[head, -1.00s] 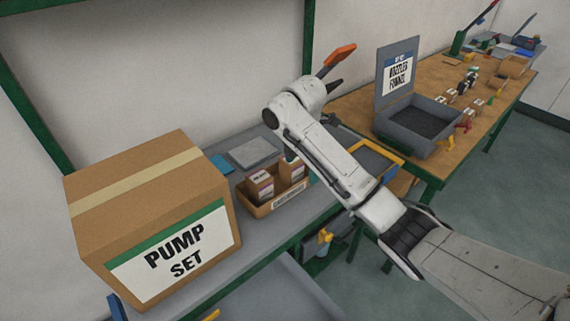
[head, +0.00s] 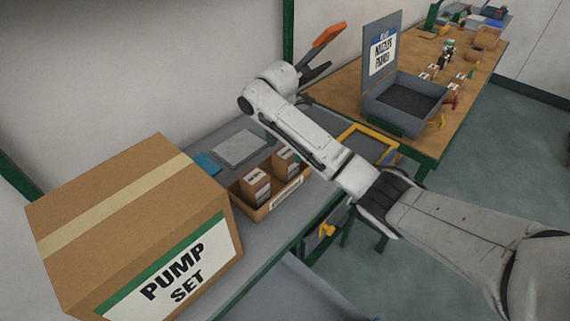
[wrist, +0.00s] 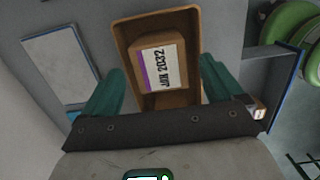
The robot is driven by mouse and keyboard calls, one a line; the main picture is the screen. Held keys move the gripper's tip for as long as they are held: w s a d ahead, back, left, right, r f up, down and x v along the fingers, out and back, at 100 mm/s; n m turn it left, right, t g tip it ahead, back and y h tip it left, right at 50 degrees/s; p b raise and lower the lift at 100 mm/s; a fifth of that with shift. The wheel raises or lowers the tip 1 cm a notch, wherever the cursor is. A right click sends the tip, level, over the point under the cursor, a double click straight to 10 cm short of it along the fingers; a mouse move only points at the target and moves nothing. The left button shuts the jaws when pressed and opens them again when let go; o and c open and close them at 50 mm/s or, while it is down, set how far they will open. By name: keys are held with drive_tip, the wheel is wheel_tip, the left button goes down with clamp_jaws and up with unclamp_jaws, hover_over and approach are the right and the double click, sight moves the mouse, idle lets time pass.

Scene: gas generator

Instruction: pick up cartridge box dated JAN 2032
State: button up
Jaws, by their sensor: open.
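In the wrist view, a brown cartridge box (wrist: 158,62) with a white label reading JAN 2032 and a purple stripe sits in a brown tray (wrist: 122,40). My gripper (wrist: 161,75) is open, its teal fingers spread on the left and right of the box in the picture. No grip on the box shows. The gripper body hides the near end of the tray. In the head view, the tray (head: 262,213) holds two similar boxes, a nearer one (head: 255,187) and a farther one (head: 285,160); their dates are too small to read.
A large PUMP SET carton (head: 135,215) stands left of the tray on the grey bench. A grey flat plate (head: 238,148) lies behind the tray; a yellow-edged tray (head: 367,141) is to the right. A grey open bin (head: 405,105) stands on the wooden table.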

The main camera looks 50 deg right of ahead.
drive_tip(key=shift+d+f+p, duration=0.2)
drive_tip(key=shift+f+p, duration=0.05)
drive_tip(key=shift+f, duration=1.15)
drive_tip(key=shift+d+f+p, duration=0.15)
drive_tip(key=shift+f+p, duration=0.1)
drive_tip(key=shift+f, duration=1.1)
drive_tip(key=shift+c, duration=0.4)
drive_tip(key=c, duration=1)
